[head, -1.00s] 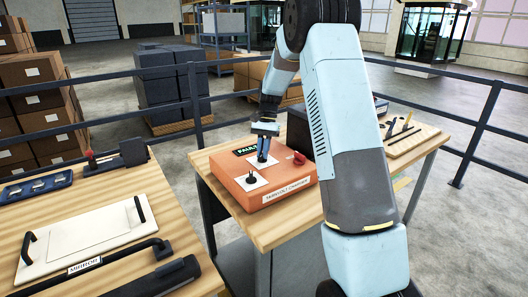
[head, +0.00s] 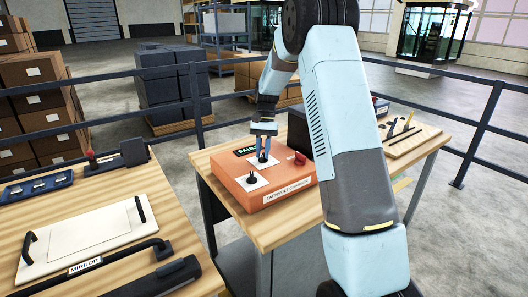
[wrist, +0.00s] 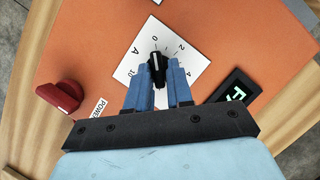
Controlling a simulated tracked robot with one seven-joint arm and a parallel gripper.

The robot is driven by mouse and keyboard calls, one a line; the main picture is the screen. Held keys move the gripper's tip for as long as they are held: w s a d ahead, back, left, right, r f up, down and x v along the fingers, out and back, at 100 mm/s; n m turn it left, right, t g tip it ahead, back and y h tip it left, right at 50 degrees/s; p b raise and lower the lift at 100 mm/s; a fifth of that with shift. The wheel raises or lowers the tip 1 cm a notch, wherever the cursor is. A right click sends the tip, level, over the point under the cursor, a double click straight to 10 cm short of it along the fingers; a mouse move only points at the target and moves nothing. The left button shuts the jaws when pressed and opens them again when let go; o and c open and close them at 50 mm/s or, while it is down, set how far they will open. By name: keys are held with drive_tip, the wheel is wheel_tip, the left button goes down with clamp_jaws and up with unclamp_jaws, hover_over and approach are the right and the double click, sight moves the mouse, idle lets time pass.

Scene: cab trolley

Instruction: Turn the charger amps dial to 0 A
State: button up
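The orange charger (head: 282,190) sits on the wooden-topped trolley. Its amps dial is a black knob (wrist: 156,64) on a white plate marked 0, 2, 4 and 10 with an "A", seen in the wrist view. The knob's far end points toward the 0 mark. My gripper (wrist: 160,72) is just above the dial, one blue finger on each side of the knob. The fingers look slightly apart and clear of the knob. In the head view my gripper (head: 262,157) points straight down, and its fingers mostly hide the dial.
A red power knob (wrist: 59,96) sits beside the dial plate, and a lit display (wrist: 236,93) is on the other side. A second black control (head: 251,179) on a white plate is nearer the front. A bench (head: 130,262) stands at left; a railing (head: 470,118) runs behind.

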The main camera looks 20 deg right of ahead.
drive_tip(key=shift+o, duration=1.4)
drive_tip(key=v, duration=1.3)
drive_tip(key=shift+r, duration=0.3)
drive_tip(key=shift+w+d, duration=0.1)
drive_tip(key=shift+w, duration=0.05)
